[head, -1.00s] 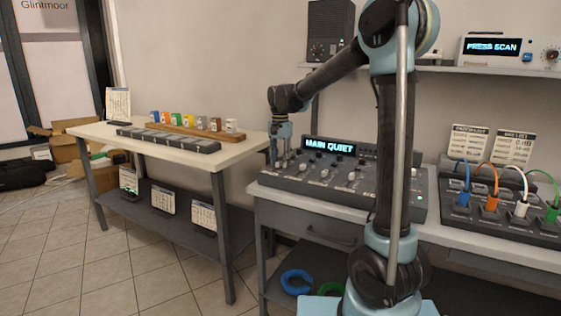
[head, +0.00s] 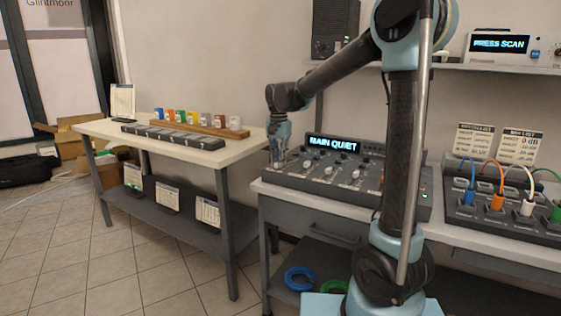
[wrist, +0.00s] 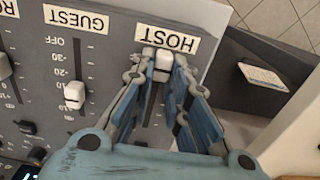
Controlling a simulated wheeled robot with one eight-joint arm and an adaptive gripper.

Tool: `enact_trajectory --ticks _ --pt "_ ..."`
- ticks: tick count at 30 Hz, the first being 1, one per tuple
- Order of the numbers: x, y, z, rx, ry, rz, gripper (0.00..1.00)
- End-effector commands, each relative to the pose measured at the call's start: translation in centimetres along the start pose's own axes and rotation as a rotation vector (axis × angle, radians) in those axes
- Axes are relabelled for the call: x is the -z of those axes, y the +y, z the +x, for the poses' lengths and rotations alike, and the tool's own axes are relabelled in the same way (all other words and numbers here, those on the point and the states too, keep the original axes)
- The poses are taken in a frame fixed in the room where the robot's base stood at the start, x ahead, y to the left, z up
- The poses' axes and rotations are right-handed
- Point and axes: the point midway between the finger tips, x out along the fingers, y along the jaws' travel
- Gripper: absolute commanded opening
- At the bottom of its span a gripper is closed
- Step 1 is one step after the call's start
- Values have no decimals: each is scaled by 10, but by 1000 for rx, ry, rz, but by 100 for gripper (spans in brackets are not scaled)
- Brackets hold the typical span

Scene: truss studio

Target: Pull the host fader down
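The host fader's white cap (wrist: 163,63) is at the end of its slot by the HOST label (wrist: 168,39), about level with the guest slot's OFF mark. My gripper (wrist: 163,60) has one finger on each side of this cap, close against it, and looks shut on it. In the head view my gripper (head: 277,163) reaches down onto the left end of the grey mixer (head: 335,190), hiding the cap there. The mixer's display (head: 333,145) reads MAIN QUIET. The guest fader's white cap (wrist: 75,94) sits partway along its slot.
A patch panel (head: 505,222) with coloured cables stands right of the mixer. A separate table (head: 240,152) at left holds a wooden rack (head: 196,128) with small coloured items. A shelf (head: 480,67) runs above the mixer. Floor in front of the left table is clear.

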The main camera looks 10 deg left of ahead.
Motion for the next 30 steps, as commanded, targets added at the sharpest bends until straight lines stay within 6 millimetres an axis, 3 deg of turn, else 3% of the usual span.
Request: enact_trajectory --ticks 3,16,30 --pt "-2 0 0 1 -4 -2 35" --pt "-1 0 -7 0 -2 -2 35" --pt "0 -1 -86 0 -3 -2 35"
